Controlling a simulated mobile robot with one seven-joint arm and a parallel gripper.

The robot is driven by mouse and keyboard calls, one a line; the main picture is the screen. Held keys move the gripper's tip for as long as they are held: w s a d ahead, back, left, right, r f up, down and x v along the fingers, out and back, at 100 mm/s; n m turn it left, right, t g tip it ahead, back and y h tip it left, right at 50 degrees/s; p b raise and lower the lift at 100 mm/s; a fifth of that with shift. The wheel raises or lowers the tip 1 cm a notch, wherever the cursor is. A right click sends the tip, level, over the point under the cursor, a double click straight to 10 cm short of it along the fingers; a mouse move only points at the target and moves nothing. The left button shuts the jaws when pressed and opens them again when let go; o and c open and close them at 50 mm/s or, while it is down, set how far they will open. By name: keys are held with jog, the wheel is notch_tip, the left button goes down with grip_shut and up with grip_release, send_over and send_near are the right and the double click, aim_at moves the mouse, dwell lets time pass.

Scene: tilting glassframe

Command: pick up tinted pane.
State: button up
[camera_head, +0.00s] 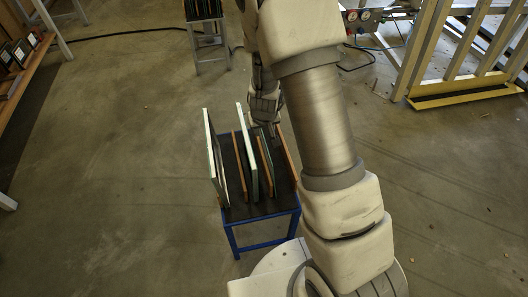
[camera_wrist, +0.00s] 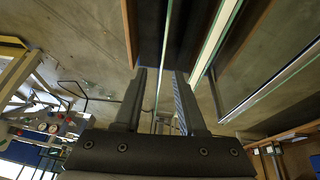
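A blue-framed rack (camera_head: 262,217) with a dark base holds upright panes between wooden slats. A pale-edged pane (camera_head: 215,160) stands at its left and another (camera_head: 246,150) in its middle. My gripper (camera_head: 266,108) is at the rack's far end, right of the middle pane, partly hidden by my arm. In the wrist view my gripper (camera_wrist: 165,78) has its two fingers apart. A thin pane edge (camera_wrist: 166,50) runs between them, with a gap visible on each side. I cannot tell from its edge whether this is the tinted pane. A thicker green-edged pane (camera_wrist: 214,42) stands right of the fingers.
Wooden slats (camera_head: 240,166) stand close beside the panes. Another small stand (camera_head: 209,42) is behind the rack. A shelf with panes (camera_head: 18,55) is at the far left, and a yellow-based wooden frame (camera_head: 465,98) is at the right. The floor left of the rack is clear.

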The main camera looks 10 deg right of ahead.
jog(key=b+x, duration=0.3)
jog(key=x, duration=0.6)
jog(key=shift+w+a+f, duration=0.1)
jog(key=shift+w+f, duration=0.15)
jog(key=shift+f, duration=0.05)
jog(key=shift+r, duration=0.1)
grip_shut()
dwell(1.0)
